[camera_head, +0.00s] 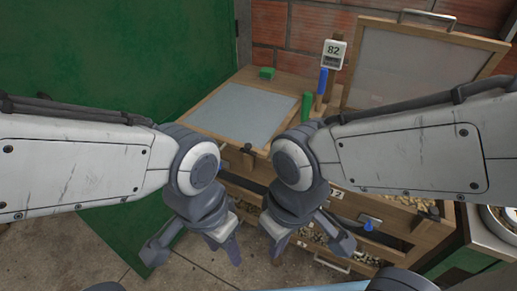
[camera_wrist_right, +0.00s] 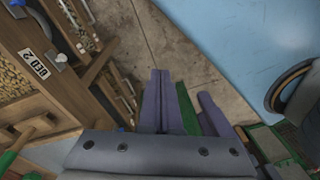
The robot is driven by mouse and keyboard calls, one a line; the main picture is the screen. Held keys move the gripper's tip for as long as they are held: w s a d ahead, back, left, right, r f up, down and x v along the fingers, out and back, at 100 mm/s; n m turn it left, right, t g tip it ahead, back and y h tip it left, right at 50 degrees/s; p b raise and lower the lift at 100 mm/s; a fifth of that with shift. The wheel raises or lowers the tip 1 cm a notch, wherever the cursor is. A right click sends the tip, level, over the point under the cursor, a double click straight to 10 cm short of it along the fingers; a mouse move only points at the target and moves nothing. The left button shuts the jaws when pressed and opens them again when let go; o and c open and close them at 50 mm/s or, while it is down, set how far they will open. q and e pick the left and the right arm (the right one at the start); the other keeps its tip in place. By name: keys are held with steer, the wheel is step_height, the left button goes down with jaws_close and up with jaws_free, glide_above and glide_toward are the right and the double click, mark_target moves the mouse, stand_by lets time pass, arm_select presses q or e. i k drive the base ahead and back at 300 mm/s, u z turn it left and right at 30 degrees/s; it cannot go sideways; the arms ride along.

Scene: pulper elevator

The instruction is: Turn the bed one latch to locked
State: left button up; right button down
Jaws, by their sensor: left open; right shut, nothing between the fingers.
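I cannot make out the bed one latch for certain in either view; my arms and hands cover much of the cabinet front. A blue-handled latch on a metal plate (camera_head: 370,222) sits on the cabinet's right front. It also shows in the right wrist view (camera_wrist_right: 62,56), beside a label reading BED 2 (camera_wrist_right: 37,63). A small lower label (camera_head: 303,243) is too small to read. My left gripper (camera_head: 195,252) is open and empty, in front of the cabinet's left side. My right gripper (camera_wrist_right: 157,75) is shut and empty, right beside it, apart from any latch.
The wooden cabinet (camera_head: 240,90) has a grey top panel and a raised framed lid (camera_head: 420,70) at the right. Lower trays (camera_head: 312,236) hold pale beans. A digital display (camera_head: 333,54) reads 82. A green wall (camera_head: 120,60) stands at the left. Concrete floor (camera_head: 185,272) lies below.

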mark_target(248, 146)
steer(key=u, duration=0.85)
steer(key=k, duration=1.1)
steer(key=u, duration=0.9)
steer(key=i, duration=1.15)
steer(key=z, duration=1.55)
steer(key=i, duration=0.6)
steer(key=z, duration=0.6)
